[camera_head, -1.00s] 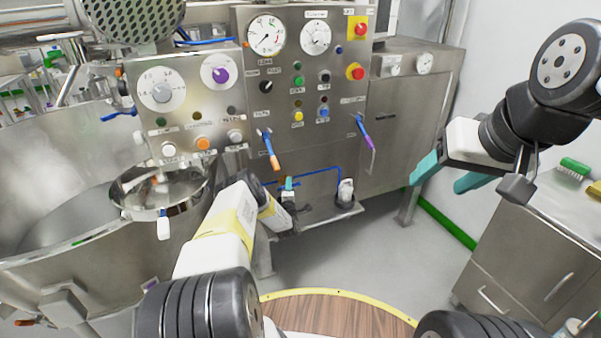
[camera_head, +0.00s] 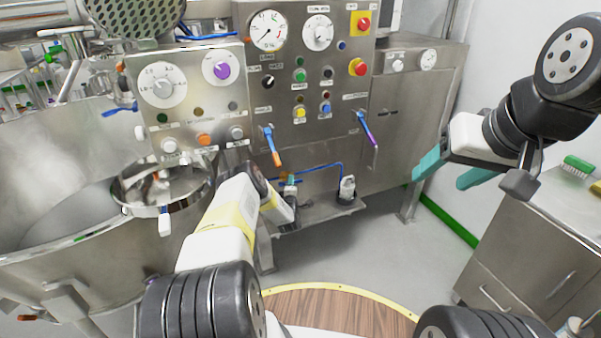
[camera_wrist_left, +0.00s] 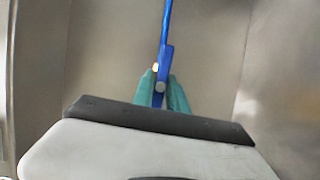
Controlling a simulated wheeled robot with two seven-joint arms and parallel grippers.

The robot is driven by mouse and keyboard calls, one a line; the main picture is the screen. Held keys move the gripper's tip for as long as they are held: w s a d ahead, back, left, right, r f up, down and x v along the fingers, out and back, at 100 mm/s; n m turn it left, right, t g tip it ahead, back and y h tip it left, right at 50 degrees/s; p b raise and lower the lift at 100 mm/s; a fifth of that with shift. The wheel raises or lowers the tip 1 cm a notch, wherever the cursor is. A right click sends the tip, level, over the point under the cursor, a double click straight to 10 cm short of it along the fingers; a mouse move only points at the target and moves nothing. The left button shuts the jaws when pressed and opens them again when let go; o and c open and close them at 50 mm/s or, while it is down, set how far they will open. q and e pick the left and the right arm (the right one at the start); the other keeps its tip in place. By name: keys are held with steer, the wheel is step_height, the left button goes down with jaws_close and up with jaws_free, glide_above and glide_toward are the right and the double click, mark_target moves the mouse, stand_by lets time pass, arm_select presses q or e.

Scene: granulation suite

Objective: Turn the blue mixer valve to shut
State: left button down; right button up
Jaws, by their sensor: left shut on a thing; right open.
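In the left wrist view a blue valve lever (camera_wrist_left: 166,55) runs down from the top edge, its lower end between the teal fingertips of my left gripper (camera_wrist_left: 160,90). The gripper is shut on it, in front of a bare metal surface. In the head view my left gripper (camera_head: 289,192) is low in front of the control panel, by a blue pipe (camera_head: 318,167). The wrist and hand hide most of the grasp there. My right gripper (camera_head: 448,172) is open and empty, in the air at the right, apart from the panel.
Two other levers hang on the panel: one blue and orange (camera_head: 271,146), one blue and purple (camera_head: 367,130). A large steel bowl (camera_head: 75,215) stands at left. A steel cabinet (camera_head: 525,240) with a green brush (camera_head: 579,166) is at right. The floor between is clear.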

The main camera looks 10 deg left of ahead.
arm_select(q)
steer(key=m+g, duration=0.1)
steer(key=m, duration=0.2)
steer(key=shift+g, duration=0.3)
steer(key=m+g, duration=0.1)
steer(key=m, duration=0.2)
steer(key=shift+d+m+g+y, duration=0.1)
steer(key=shift+m+g+y, duration=0.3)
steer(key=m+g+y, duration=0.1)
steer(key=m, duration=0.2)
steer(key=shift+f+m+g+y, duration=0.1)
steer(key=shift+m+g+y, duration=0.8)
steer(key=shift+m, duration=0.6)
steer(key=c, duration=1.3)
jaws_free()
steer(key=shift+s, duration=0.1)
